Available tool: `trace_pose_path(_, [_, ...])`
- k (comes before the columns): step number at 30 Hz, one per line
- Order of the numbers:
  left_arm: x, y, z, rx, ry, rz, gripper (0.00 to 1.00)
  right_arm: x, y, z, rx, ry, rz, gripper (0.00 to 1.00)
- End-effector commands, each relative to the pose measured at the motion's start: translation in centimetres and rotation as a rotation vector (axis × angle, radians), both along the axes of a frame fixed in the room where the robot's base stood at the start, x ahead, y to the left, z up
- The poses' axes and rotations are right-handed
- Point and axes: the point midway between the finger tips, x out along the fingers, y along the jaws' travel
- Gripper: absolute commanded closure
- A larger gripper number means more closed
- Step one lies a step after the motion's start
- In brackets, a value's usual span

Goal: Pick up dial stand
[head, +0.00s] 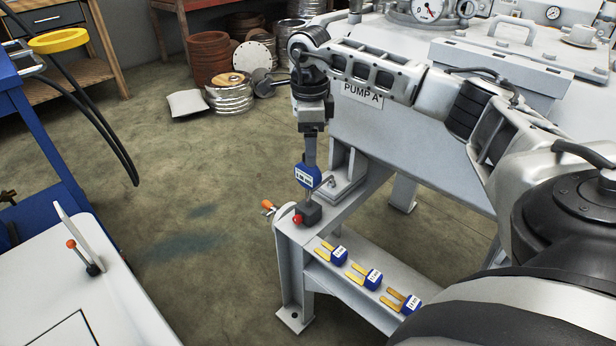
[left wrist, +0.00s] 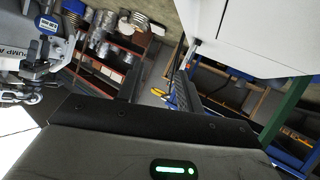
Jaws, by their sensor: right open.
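The dial stand has a blue dial (head: 307,177) with a white label, on a thin rod above a dark block base with a red knob. It stands upright on the end of a grey steel ledge in the head view. My right gripper (head: 310,157) points straight down at the top of the dial. Its jaws are open, seen edge-on, and I cannot tell whether they touch or surround it. My left gripper does not show in the head view.
Several blue-handled shims (head: 372,279) lie on a lower grey shelf. The large pump housing (head: 400,130) stands behind my right arm. An orange-tipped handle (head: 267,205) sticks out left of the ledge. A white cart (head: 90,290) is at the lower left. Open floor lies between.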

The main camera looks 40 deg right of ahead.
Motion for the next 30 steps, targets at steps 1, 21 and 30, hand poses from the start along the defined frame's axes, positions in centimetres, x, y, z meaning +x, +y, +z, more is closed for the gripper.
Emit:
trace_pose_path(1, [0.0, -0.1, 0.0, -0.004, -0.009, -0.001, 0.64, 0.0, 0.0, -0.7, 0.000, 0.000, 0.000, 0.29])
trace_pose_path(21, [-0.2, -0.6, 1.9, -0.060, -0.110, -0.010, 0.64, -0.1, 0.4, -6.4, 0.002, -0.002, 0.001, 0.29])
trace_pose_path(30, [-0.3, -0.6, 1.6, -0.058, -0.100, -0.010, 0.64, -0.1, 0.4, -6.4, 0.002, -0.002, 0.001, 0.76])
